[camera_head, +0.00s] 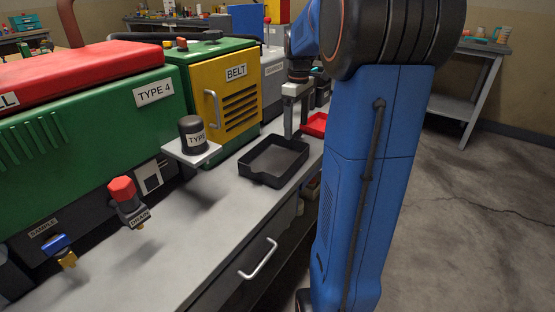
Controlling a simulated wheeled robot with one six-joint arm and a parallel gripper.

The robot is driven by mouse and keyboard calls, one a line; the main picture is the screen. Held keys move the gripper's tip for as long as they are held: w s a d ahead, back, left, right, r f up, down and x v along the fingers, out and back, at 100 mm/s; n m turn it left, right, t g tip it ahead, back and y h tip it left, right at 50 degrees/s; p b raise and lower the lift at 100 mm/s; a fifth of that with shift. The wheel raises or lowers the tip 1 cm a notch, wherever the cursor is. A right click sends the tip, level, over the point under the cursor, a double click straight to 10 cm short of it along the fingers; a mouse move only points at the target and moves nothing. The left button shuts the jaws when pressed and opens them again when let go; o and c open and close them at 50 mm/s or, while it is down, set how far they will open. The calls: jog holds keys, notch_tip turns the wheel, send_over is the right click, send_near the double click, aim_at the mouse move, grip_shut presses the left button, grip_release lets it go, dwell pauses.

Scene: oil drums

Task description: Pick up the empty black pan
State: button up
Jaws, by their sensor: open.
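The black pan (262,178) lies flat on the grey bench top, near the bench's front edge and in front of the yellow BELT box. It looks empty. My gripper (291,135) points down at the pan's far right corner, with its fingers close to the pan wall.
A red tray (316,125) lies just beyond the pan, partly hidden by my arm. A small shelf (190,152) with a black cylinder (193,135) juts out left of the pan. A red-capped drain valve (126,200) is nearer. The bench top (185,235) in front is clear.

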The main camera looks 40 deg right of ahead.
aim_at(296, 134)
jog(key=shift+f, duration=2.2)
jog(key=c, duration=1.5)
jog(key=shift+o, duration=0.2)
